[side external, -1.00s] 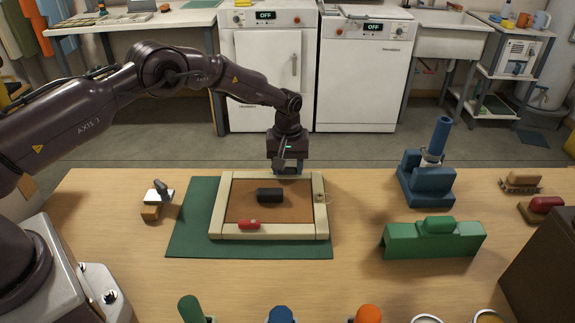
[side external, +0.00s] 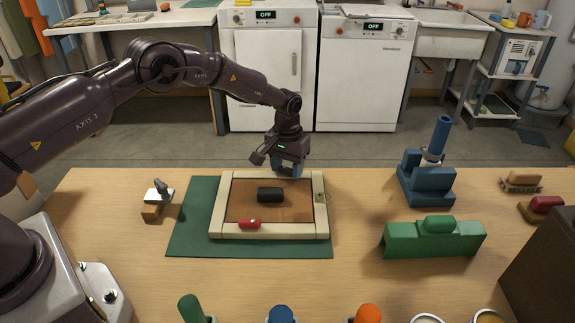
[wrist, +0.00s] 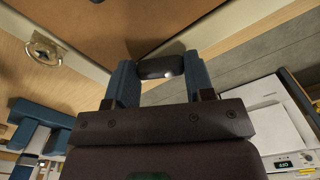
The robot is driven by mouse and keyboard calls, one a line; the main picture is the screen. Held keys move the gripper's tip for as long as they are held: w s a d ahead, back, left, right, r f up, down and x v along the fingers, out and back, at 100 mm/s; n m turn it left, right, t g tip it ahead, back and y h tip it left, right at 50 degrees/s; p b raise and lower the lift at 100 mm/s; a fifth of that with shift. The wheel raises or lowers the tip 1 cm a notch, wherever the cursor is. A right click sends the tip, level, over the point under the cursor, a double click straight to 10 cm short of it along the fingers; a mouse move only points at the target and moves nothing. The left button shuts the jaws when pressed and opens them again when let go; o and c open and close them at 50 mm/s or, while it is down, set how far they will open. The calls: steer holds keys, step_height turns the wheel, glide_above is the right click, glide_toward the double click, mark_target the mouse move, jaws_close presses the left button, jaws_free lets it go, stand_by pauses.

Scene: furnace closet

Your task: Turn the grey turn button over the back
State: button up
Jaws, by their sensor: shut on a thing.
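A cream frame (side external: 216,207) with a brown back panel (side external: 290,212) lies on a green mat (side external: 186,232). My gripper (side external: 286,173) is at the frame's far rail, pointing down. In the wrist view its two blue fingers (wrist: 160,72) are shut on a dark grey rounded piece, the grey turn button (wrist: 158,67), beside the panel's edge. In the side view my fingers hide this button. A red turn button (side external: 249,224) sits on the near rail, and a brass-coloured fitting (side external: 320,197) is on the right rail. It also shows in the wrist view (wrist: 43,48).
A blue fixture (side external: 427,185) and a green block (side external: 434,240) stand to the right. A small white-and-wood tool (side external: 156,200) lies to the left. Several coloured handles line the near edge.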

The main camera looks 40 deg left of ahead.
mark_target(284, 169)
steer(key=m, duration=0.6)
steer(key=shift+s+m, duration=0.25)
steer(key=shift+m, duration=0.05)
steer(key=m, duration=0.5)
steer(key=shift+s+a+m, duration=0.1)
steer(key=shift+s+m, duration=0.05)
steer(key=shift+m, duration=0.15)
steer(key=o, duration=0.9)
steer(key=shift+r, duration=0.1)
step_height(284, 169, up, 13)
steer(key=shift+f, duration=0.1)
